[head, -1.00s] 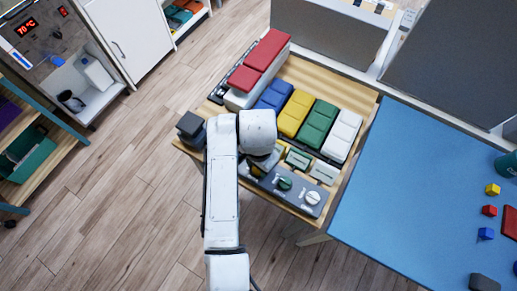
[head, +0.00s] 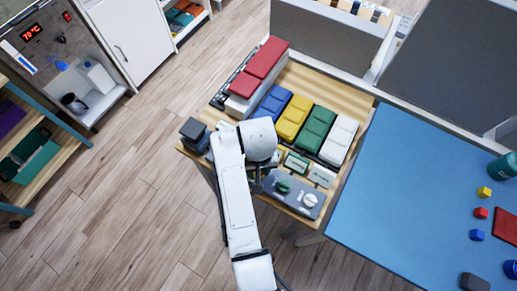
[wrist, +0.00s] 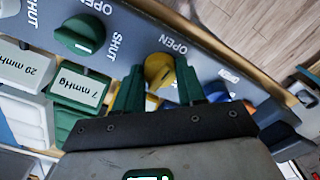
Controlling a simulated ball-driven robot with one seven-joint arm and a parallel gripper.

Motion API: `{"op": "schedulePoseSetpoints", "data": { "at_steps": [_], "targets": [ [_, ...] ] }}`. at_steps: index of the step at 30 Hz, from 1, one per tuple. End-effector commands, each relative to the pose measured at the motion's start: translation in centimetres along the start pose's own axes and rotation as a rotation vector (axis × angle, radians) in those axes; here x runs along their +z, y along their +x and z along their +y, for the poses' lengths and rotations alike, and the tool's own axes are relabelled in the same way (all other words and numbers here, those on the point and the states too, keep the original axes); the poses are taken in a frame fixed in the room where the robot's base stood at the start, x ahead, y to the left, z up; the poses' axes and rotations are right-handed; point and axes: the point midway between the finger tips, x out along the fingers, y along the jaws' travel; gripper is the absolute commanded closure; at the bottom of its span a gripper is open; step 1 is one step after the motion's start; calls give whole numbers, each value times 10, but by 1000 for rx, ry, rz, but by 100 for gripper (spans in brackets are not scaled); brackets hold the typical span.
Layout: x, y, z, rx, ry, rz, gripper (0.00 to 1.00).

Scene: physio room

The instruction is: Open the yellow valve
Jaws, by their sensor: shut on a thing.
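The yellow valve (wrist: 158,71) is a round knob on a grey panel, seen in the wrist view between the green fingers of my gripper (wrist: 159,84). My gripper is shut on it. In the head view my arm hides the yellow valve, while the panel (head: 292,195) shows at the table's front edge.
A green valve (wrist: 80,35) is beside the yellow one, and a white valve (head: 310,200) is further right. Plates reading 7 mmHg (wrist: 80,90) and 29 mmHg (wrist: 25,65) stand close to my gripper. Coloured cushions (head: 293,117) lie behind. A blue table (head: 400,200) is at right.

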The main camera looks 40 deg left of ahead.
Motion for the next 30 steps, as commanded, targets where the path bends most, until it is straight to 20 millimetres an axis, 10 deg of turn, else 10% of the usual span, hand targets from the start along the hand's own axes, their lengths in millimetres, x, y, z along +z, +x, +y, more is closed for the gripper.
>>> {"op": "schedulePoseSetpoints", "data": {
  "at_steps": [24,25,30],
  "targets": [
    [-1,-1,0,0,-121,2,91],
    [-1,-1,0,0,-121,2,59],
    [-1,-1,0,0,-120,2,42]
  ]
}}
